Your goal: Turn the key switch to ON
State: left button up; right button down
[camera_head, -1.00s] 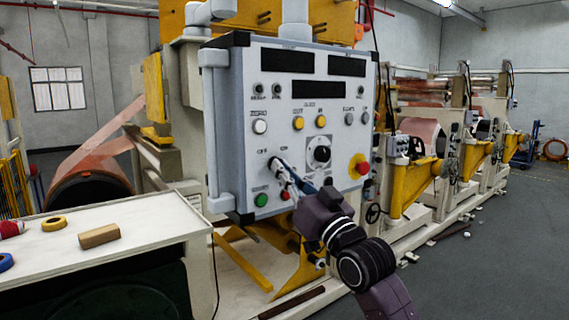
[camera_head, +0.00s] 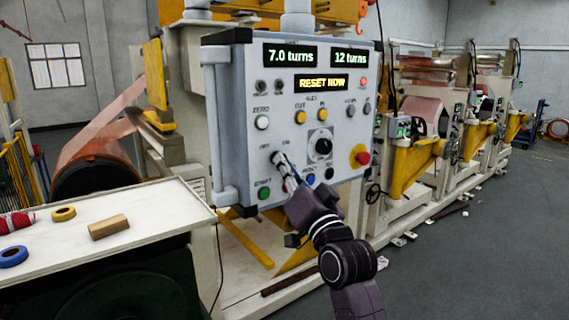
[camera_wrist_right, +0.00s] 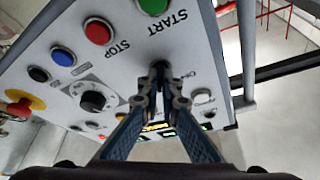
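The grey control panel (camera_head: 235,130) fills the middle of the head view, with its displays lit: "7.0 turns", "12 turns" and "RESET NOW" (camera_head: 320,82). The key switch (camera_head: 276,157) sits at its lower left, under the OFF and ON labels and above the green START button (camera_head: 264,193). My right gripper (camera_head: 283,168) is at the switch, with its fingertips close together on the key. The right wrist view shows the key switch (camera_wrist_right: 159,67) between the fingertips (camera_wrist_right: 160,98), which partly hide it. The key's exact angle is hard to see. My left gripper is out of view.
A red button (camera_head: 296,184), a black rotary knob (camera_head: 323,146) and a red emergency stop (camera_head: 362,157) are near the gripper. A white bench (camera_head: 150,205) with tape rolls and a wooden block stands at left. The floor at right is mostly clear.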

jog(key=shift+s+r, duration=0.1)
jog(key=shift+r, duration=0.35)
jog(key=c, duration=2.3)
grip_release()
jog(key=shift+f, duration=0.15)
jog(key=shift+o, duration=0.6)
jog(key=shift+f, duration=0.35)
jog(key=v, duration=1.1)
jog(key=shift+s+d, duration=0.15)
jog(key=shift+s, duration=0.1)
jog(key=shift+f, duration=0.15)
